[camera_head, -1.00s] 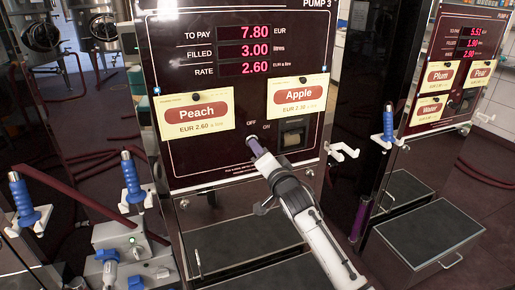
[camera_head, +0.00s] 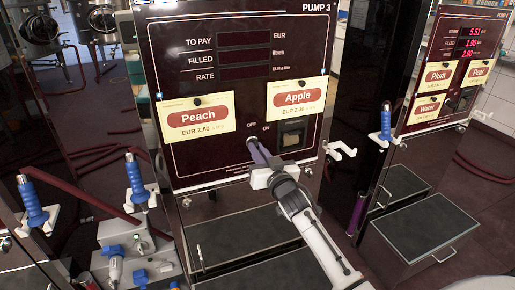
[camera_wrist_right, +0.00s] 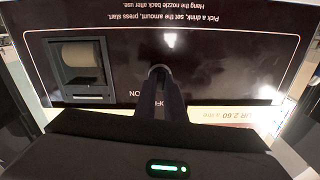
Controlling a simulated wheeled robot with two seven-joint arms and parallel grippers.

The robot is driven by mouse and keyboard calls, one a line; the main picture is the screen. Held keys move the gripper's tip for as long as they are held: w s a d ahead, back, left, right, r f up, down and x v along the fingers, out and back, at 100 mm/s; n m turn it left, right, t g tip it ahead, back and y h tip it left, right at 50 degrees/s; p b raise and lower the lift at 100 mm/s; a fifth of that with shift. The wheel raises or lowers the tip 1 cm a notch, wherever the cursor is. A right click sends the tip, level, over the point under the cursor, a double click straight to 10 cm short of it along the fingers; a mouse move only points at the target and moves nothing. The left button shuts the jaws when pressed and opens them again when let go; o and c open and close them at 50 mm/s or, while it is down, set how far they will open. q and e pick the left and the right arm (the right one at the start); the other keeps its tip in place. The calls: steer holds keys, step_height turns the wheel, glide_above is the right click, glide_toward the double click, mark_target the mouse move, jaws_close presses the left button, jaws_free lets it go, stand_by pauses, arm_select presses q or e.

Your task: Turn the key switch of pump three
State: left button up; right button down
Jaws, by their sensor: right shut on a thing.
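Pump three (camera_head: 245,110) stands in front of me with a dark panel headed PUMP 3. The key switch (camera_head: 252,142) sits low on the panel by the OFF and ON marks, mostly hidden behind my fingers. It shows in the right wrist view as a small round part (camera_wrist_right: 159,72) at the fingertips. My right gripper (camera_head: 259,153) is shut on the key switch; the wrist view shows its fingers (camera_wrist_right: 160,88) closed together there. My left gripper is not in view.
Peach (camera_head: 197,117) and Apple (camera_head: 298,96) cards are on the panel, with a receipt slot (camera_head: 293,135) right of the switch. Blue-handled nozzles (camera_head: 135,181) hang at the left. A white hook (camera_head: 341,150) juts from the panel's right side. Another pump (camera_head: 455,70) stands at right.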

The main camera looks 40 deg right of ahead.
steer(key=shift+n, duration=0.9)
steer(key=c, duration=1.8)
jaws_free()
steer(key=shift+c, duration=0.2)
steer(key=v, duration=1)
steer(key=shift+s, duration=0.15)
steer(key=shift+a, duration=0.1)
